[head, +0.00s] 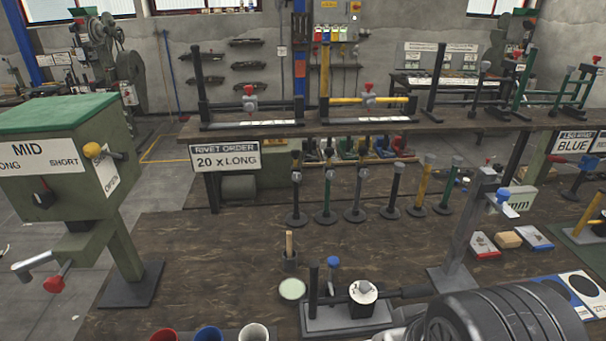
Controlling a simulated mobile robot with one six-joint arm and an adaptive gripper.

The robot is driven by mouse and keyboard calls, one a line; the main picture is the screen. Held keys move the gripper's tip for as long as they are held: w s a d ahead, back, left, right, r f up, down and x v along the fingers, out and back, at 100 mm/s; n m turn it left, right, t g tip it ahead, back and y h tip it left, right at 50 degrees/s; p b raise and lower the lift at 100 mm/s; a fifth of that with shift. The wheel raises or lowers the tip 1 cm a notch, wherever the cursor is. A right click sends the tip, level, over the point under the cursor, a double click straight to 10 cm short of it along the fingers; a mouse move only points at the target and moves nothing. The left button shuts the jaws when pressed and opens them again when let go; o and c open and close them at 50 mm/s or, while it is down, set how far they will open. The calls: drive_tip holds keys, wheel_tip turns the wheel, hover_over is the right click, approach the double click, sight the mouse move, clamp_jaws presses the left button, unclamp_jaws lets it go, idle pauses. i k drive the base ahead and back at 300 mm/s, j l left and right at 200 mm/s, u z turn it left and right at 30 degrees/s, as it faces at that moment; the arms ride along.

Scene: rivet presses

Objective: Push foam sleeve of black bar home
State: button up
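A stand with a black upright post and a dark horizontal bar (225,106) is at the left of the raised rear bench. A grey clamp with a red knob (250,97) sits around the middle of this bar. I cannot make out a foam sleeve on it or how far along the bar one sits. To its right is a similar stand with a yellow bar (343,101) and its own red-knobbed clamp (369,95). My gripper's fingers are not in view; only a dark ribbed part of my arm shows at the bottom right.
Several upright posts on round bases, one green (327,190), stand in front of the rear bench (260,129). A grey press (350,316) with a black lever is near the front. A green-topped machine (60,150) stands at left.

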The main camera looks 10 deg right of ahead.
sight(422, 290)
drive_tip(key=z, duration=0.8)
